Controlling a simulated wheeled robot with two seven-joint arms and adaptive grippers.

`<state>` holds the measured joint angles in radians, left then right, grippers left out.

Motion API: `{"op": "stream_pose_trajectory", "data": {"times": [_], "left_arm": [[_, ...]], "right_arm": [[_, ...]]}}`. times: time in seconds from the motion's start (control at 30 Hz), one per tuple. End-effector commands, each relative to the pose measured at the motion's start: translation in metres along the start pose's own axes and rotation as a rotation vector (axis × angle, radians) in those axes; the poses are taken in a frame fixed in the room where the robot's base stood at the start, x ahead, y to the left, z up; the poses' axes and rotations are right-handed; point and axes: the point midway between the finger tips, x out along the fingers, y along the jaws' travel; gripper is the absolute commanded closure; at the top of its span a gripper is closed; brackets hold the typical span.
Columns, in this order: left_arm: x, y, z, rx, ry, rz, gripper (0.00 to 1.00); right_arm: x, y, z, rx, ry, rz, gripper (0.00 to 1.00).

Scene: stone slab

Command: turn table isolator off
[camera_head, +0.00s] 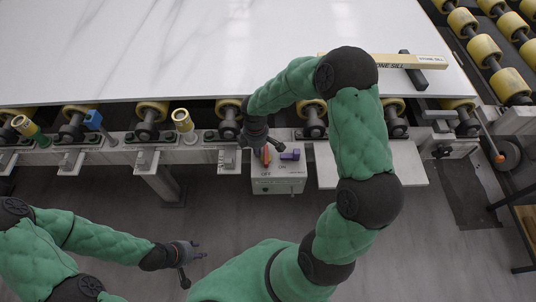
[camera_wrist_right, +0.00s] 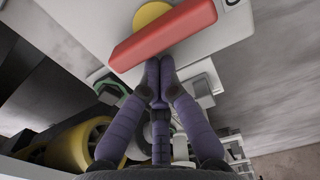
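The table isolator is a pale grey box (camera_head: 278,183) below the roller frame's front edge, with small markings that seem to read OFF and ON. Its red handle (camera_head: 266,156) is partly hidden by my right gripper (camera_head: 262,146) in the head view. In the right wrist view the red handle (camera_wrist_right: 165,35) lies tilted across a yellow disc (camera_wrist_right: 150,14). My right gripper's purple fingers (camera_wrist_right: 160,72) are drawn together, with tips at the handle's lower edge, not around it; contact is unclear. My left gripper (camera_head: 198,250) is open and empty over the floor.
A white stone slab (camera_head: 150,50) lies on yellow rollers behind. A pale shelf (camera_head: 410,165) is right of the box. Floor is open in front.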

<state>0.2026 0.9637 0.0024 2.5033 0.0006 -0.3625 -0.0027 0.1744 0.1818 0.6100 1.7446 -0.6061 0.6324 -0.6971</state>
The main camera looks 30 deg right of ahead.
Motion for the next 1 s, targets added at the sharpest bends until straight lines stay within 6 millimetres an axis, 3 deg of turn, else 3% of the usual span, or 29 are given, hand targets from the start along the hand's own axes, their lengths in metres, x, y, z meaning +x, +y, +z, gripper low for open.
{"op": "stream_pose_trajectory", "data": {"times": [0.27, 1.0], "left_arm": [[-0.003, 0.001, 0.000, 0.000, 0.000, 0.000, 0.60], [-0.054, 0.019, 0.002, 0.000, 0.000, 0.000, 0.60]], "right_arm": [[-0.004, 0.000, 0.000, 0.000, 0.000, 0.000, 1.00], [-0.067, 0.000, 0.000, 0.001, 0.000, 0.000, 1.00]]}}
